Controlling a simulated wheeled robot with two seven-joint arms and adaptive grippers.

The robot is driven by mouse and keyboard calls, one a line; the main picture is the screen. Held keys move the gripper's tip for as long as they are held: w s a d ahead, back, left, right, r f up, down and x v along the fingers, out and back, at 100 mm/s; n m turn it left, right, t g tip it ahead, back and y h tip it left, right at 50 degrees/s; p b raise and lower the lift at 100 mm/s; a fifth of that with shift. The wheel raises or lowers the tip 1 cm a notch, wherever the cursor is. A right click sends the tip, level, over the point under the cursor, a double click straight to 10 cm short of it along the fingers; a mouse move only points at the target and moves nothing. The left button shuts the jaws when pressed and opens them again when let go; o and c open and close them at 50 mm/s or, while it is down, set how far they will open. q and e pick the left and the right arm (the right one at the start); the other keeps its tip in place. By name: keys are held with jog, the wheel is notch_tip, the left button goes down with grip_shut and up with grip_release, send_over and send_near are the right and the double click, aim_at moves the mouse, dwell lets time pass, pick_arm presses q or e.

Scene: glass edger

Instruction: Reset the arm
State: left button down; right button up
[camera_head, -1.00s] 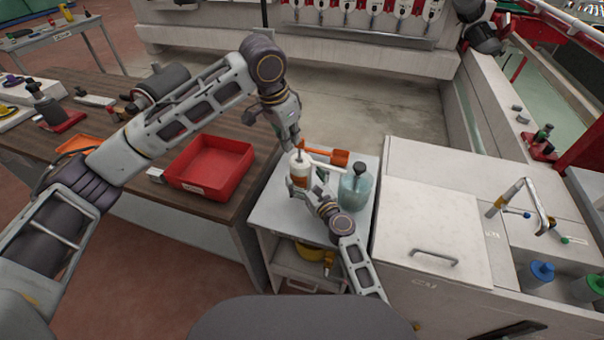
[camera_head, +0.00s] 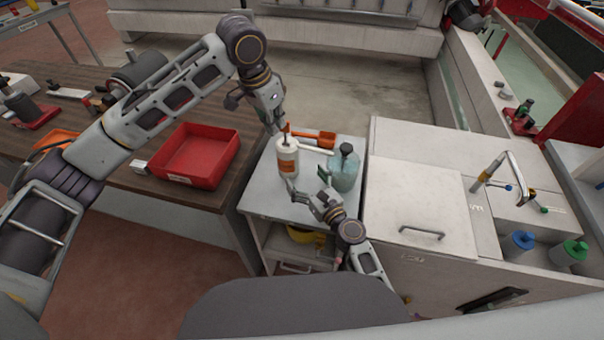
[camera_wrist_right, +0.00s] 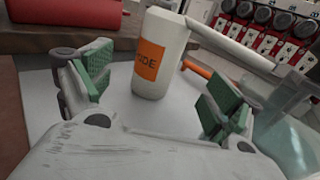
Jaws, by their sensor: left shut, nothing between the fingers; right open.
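My left gripper (camera_head: 279,124) points down just above the top of a white bottle with an orange label (camera_head: 287,160); it is shut with nothing held. Whether its tips touch the bottle top cannot be told. The bottle stands upright on the small grey cart (camera_head: 262,194). My right gripper (camera_head: 309,192) is lower, on the near side of the bottle, apart from it. In the right wrist view, my right gripper (camera_wrist_right: 155,95) is open with green pads, and the bottle (camera_wrist_right: 160,55) stands upright beyond the fingers.
A bluish clear jar with a dark top (camera_head: 344,170) and an orange-handled tool (camera_head: 315,138) are on the cart. A red tray (camera_head: 222,172) sits on the wooden table at left. A white cabinet with a handle (camera_head: 420,205) stands close at right.

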jog(key=shift+s+d, duration=0.2)
jog(key=shift+s, duration=0.15)
jog(key=shift+s, duration=0.1)
dwell(0.6)
